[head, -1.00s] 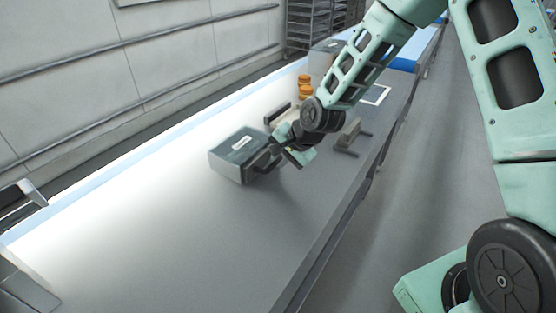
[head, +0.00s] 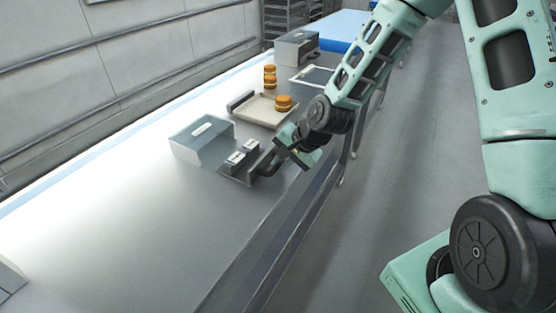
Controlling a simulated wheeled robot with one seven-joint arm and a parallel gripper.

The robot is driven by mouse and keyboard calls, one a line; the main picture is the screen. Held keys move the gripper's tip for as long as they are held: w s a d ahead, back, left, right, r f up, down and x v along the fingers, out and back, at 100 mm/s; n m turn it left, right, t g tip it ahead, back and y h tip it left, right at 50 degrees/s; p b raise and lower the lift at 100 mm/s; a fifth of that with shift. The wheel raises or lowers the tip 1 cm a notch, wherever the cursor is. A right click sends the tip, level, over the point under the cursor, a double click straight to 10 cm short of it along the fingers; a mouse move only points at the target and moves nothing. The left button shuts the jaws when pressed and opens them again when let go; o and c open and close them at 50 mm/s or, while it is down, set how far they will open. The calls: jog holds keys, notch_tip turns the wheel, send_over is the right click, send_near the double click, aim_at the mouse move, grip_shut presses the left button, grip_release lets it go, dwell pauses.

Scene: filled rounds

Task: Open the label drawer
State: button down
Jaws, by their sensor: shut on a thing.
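The label drawer's housing (head: 196,150) is a grey-blue box with a white label on top, standing on the grey counter. Its drawer (head: 229,175) is pulled out to the right, toward the counter's front edge. Two dark blocks with white tops (head: 236,158) sit in the drawer. A dark handle (head: 264,166) sticks out at the drawer's front. My gripper (head: 272,160) is shut on the handle. The arm hides some of the fingers' grip.
Behind the drawer is a pale tray (head: 258,113) with dark end grips; an orange-brown filled round (head: 283,103) is at its right. More rounds (head: 270,75) are stacked beyond it. A white frame (head: 312,75) and another grey box (head: 296,47) stand farther back.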

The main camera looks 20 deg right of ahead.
jog(key=shift+s+d, duration=0.2)
jog(key=shift+s, duration=0.1)
jog(key=c, duration=1.4)
grip_release()
jog(key=shift+r, duration=0.1)
jog(key=p+v, duration=0.3)
jog(key=v, duration=1.4)
jog(key=shift+s, duration=0.1)
jog(key=s+a+f+n+g+h+b, duration=0.2)
jog(key=s+a+f+n+g+b, duration=0.25)
jog(key=s+a+n, duration=0.45)
jog(key=s+a+n+b, duration=0.1)
jog(key=s+a+n, duration=0.2)
jog(key=s+n, duration=0.1)
jog(key=s+a+n+h+b, duration=0.1)
jog(key=s+a+n, duration=0.3)
jog(key=s, duration=0.3)
jog(key=shift+s+r+n+g+b, duration=0.3)
jog(key=shift+r+n+g+b, duration=0.1)
jog(key=shift+n, duration=0.3)
